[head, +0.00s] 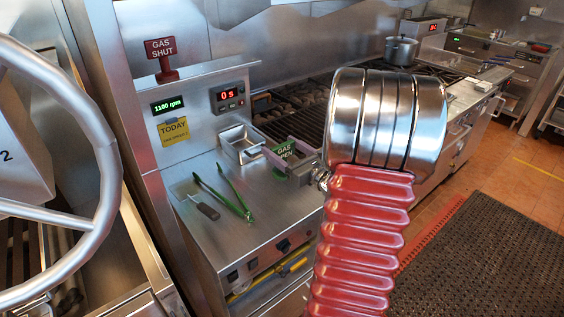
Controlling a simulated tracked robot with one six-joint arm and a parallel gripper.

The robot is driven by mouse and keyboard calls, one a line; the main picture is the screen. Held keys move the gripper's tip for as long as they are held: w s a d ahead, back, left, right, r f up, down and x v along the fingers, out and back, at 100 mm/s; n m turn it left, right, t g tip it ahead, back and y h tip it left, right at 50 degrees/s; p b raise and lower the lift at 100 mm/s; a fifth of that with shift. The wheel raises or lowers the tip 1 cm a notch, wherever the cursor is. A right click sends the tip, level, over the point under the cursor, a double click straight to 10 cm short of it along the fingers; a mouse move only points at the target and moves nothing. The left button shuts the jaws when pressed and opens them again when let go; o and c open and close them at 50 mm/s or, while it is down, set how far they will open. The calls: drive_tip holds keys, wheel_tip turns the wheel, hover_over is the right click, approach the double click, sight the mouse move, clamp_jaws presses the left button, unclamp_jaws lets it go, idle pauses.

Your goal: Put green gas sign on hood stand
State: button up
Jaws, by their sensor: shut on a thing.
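A green sign reading "GAS OPEN" (284,151) is between the jaws of my gripper (282,161), just right of the small steel tray. My gripper is shut on the sign and holds it over the counter near the grill's front edge; my silver wrist hides part of the gripper. A red sign reading "GAS SHUT" (160,47) stands upright in a red base (166,74) on top of the steel control panel, at upper left. I cannot tell for sure that this base is the hood stand.
Green tongs (224,194) and a dark-handled scraper (204,208) lie on the steel counter (250,241). A small square tray (241,143) sits behind them. The grill (300,108) with food on it and a pot (401,49) are farther back. A large wheel rim (105,150) fills the left.

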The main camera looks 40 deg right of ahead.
sight(285, 159)
drive_tip(key=shift+f, duration=0.1)
drive_tip(key=shift+f, duration=2.05)
drive_tip(key=o, duration=1.6)
drive_tip(key=shift+f, duration=0.1)
drive_tip(key=shift+c, duration=0.2)
drive_tip(key=shift+s, duration=0.45)
drive_tip(key=s, duration=0.3)
drive_tip(key=s+a, duration=0.1)
drive_tip(key=s, duration=0.7)
drive_tip(key=shift+a, duration=0.2)
